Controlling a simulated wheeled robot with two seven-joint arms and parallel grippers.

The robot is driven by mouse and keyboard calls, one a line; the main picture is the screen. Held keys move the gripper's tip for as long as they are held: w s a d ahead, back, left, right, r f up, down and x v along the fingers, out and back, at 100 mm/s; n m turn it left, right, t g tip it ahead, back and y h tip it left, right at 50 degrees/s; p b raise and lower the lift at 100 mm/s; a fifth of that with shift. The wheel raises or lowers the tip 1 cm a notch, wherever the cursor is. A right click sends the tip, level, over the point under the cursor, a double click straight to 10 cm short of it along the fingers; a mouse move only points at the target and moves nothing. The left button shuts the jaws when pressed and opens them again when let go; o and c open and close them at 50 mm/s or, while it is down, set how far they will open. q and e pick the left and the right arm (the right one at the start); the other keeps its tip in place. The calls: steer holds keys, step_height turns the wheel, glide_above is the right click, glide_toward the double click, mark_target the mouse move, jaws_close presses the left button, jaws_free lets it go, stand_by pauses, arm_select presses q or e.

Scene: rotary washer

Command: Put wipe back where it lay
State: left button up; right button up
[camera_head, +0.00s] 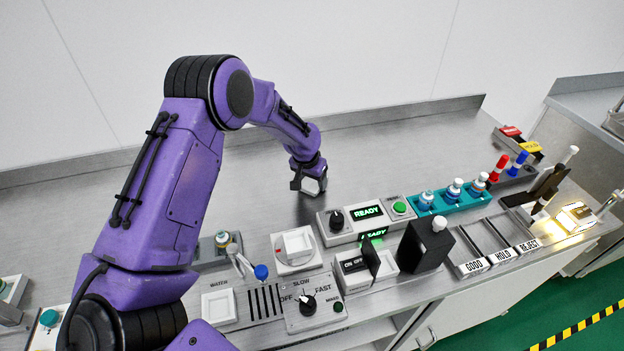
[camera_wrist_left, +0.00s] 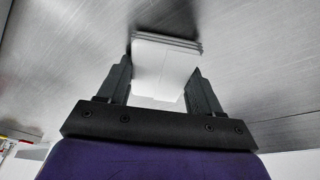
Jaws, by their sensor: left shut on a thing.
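My left gripper (camera_head: 311,184) is over the bare steel bench, behind the panel with the READY display. In the left wrist view the left gripper (camera_wrist_left: 163,72) is shut on a white folded wipe (camera_wrist_left: 165,62). The wipe is a flat, layered block with grey edges at its far end, held between the two dark fingers. In the head view the wipe is hardly visible at the gripper. I cannot tell whether it touches the bench. My right gripper is not in view.
The READY panel (camera_head: 366,213) stands just in front of the gripper. A white square unit (camera_head: 295,247), a black block (camera_head: 424,246) and a teal rack (camera_head: 452,201) with several vials line the front. The bench (camera_head: 400,140) behind is clear up to its raised back edge.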

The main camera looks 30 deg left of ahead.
mark_target(314, 182)
arm_select(q)
steer(key=shift+s+f, duration=0.35)
steer(key=shift+f, duration=0.1)
steer(key=o, duration=1)
steer(key=shift+d, duration=0.1)
steer(key=shift+c, duration=0.2)
steer(key=shift+o, duration=0.3)
steer(key=shift+s+f, duration=0.15)
steer(key=shift+r, duration=0.2)
step_height(314, 182, up, 5)
steer(key=shift+d+r+b, duration=0.1)
steer(key=shift+d+b, duration=0.05)
steer(key=shift+b, duration=0.25)
steer(key=v, duration=0.7)
steer(key=shift+s+r+b, duration=0.2)
steer(key=shift+r+b, duration=0.1)
steer(key=shift+r, duration=0.05)
